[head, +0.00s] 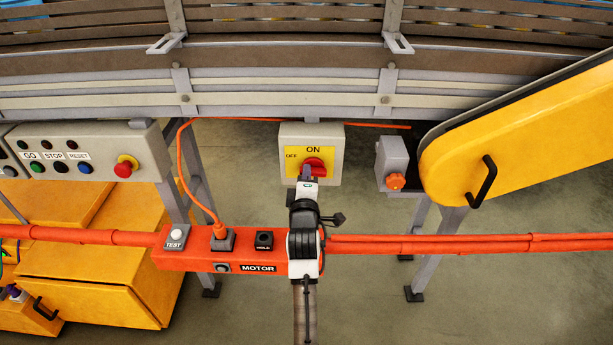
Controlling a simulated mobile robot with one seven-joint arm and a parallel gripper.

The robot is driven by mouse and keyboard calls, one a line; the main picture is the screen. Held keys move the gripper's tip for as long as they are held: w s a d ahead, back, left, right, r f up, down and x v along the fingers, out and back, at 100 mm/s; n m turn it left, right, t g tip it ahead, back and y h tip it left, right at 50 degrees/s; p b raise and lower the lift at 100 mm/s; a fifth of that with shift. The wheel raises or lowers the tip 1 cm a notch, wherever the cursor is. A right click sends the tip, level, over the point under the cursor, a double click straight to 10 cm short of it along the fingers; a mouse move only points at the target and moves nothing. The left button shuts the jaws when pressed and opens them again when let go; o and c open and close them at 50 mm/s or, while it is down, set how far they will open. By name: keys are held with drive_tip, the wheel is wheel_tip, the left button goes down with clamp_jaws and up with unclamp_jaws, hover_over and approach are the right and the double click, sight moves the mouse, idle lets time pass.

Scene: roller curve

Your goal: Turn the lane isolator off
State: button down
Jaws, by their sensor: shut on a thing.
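The lane isolator (289,135) is a light grey box with a yellow plate, mounted under the conveyor's side rail. Its plate is marked ON at the top and OFF at the left. The red rotary knob (316,163) sits right of the plate's middle, and its handle appears to be turned upright, toward ON. My gripper (307,175) reaches up from below and is shut on the knob's handle. The fingertips and the lower part of the knob overlap, so the exact grip is partly hidden.
An orange MOTOR box (190,261) with orange conduits crosses below, close to my arm. A grey button panel (85,152) hangs at left. A yellow guard (520,135) with a black handle and a grey box with an orange knob (395,181) are at right.

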drive_tip(key=shift+f+n, duration=0.1)
drive_tip(key=shift+n, duration=0.5)
drive_tip(key=c, duration=1.4)
unclamp_jaws()
drive_tip(key=shift+o, duration=0.2)
drive_tip(key=s+b, duration=0.3)
drive_tip(key=s, duration=1)
drive_tip(key=shift+s, duration=0.4)
drive_tip(key=shift+a, duration=0.1)
